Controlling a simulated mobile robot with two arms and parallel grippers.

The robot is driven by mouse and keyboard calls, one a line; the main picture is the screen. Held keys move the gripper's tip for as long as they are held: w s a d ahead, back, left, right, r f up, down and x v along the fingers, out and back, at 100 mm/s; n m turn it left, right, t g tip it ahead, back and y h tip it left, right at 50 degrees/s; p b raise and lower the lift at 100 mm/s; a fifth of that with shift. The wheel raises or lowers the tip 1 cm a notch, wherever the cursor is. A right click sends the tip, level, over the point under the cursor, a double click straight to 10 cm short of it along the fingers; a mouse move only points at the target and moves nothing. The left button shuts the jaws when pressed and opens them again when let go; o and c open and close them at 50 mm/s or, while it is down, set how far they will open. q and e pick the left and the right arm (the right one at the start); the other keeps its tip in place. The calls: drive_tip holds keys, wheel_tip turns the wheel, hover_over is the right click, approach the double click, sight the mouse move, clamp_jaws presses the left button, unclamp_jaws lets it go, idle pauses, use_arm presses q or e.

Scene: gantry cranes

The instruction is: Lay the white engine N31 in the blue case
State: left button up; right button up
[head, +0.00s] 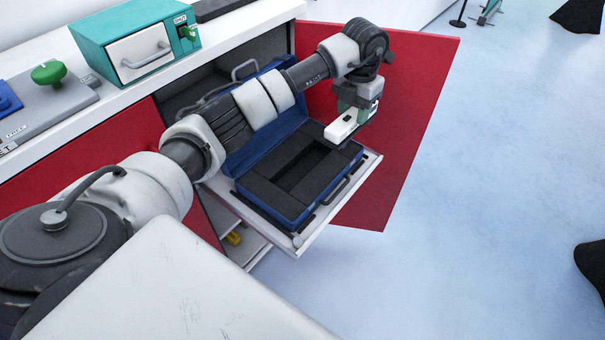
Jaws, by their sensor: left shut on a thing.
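The blue case (272,207) lies open on a pulled-out shelf, its lid tilted up at the back. Its dark foam insert (318,172) has an empty-looking rectangular recess. My left gripper (353,112) is shut on the white engine N31 (341,129), a small white block, and holds it above the right end of the case. Its marking is too small to read. My left arm crosses in front of the lid and hides part of it. My right gripper is not in view.
The pulled-out shelf (309,237) juts from the cabinet beside an open red door (425,100). On the white counter stand a teal box with a drawer (138,50) and a grey panel with a green knob (48,73). The pale floor at right is mostly clear.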

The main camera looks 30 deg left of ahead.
use_arm(q)
drive_tip(key=s+a+f+p, duration=0.1)
drive_tip(key=s+a+f, duration=0.1)
drive_tip(key=s+f, duration=0.1)
drive_tip(key=s+a+f, duration=0.3)
drive_tip(key=f, duration=0.1)
drive_tip(key=s+a+f+p, duration=0.1)
drive_tip(key=s+a+f, duration=0.1)
drive_tip(key=f, duration=0.2)
drive_tip(key=shift+s+a+p, duration=0.3)
drive_tip(key=shift+s, duration=0.1)
drive_tip(key=shift+f, duration=0.2)
drive_tip(key=o, duration=1.1)
